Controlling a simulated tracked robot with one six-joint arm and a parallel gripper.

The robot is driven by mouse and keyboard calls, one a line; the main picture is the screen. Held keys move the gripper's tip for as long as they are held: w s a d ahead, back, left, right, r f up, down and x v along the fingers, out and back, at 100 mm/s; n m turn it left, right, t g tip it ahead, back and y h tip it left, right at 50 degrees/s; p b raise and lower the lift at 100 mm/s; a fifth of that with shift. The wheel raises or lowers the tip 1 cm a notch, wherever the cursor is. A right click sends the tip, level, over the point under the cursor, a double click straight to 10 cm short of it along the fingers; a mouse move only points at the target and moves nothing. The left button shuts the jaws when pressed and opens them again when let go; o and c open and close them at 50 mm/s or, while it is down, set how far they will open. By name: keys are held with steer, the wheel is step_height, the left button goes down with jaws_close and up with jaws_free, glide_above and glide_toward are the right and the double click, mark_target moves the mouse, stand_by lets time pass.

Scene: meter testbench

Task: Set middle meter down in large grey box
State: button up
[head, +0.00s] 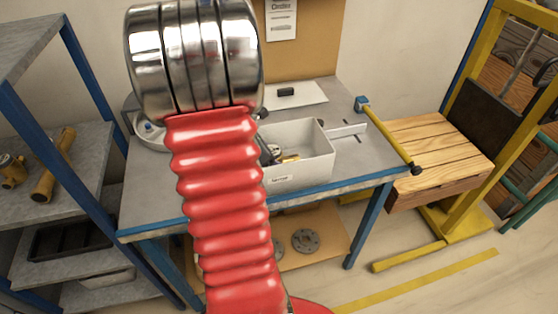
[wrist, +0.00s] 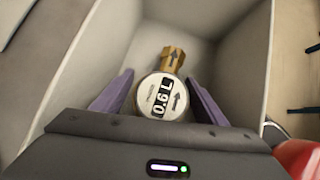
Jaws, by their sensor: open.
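The grey box (head: 310,167) stands on the workbench in the head view, with a small label on its front wall. Its pale walls (wrist: 240,70) surround my gripper in the wrist view. A meter (wrist: 158,98) with a round white face reading "0.6L" and a brass pipe end lies inside the box; I cannot tell whether it is the middle one. My gripper (wrist: 160,77) is open, with its purple fingers on either side of the meter and gaps beside it. In the head view my red arm hides part of the box and most of the gripper.
The workbench (head: 375,160) carries a white board (head: 300,94) behind the box and a metal calliper-like tool (head: 346,130) to its right. A shelf (head: 60,190) with brass parts stands at left. A wooden-topped stand (head: 430,148) is at right.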

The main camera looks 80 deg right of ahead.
steer(key=v, duration=1.2)
stand_by(0.9)
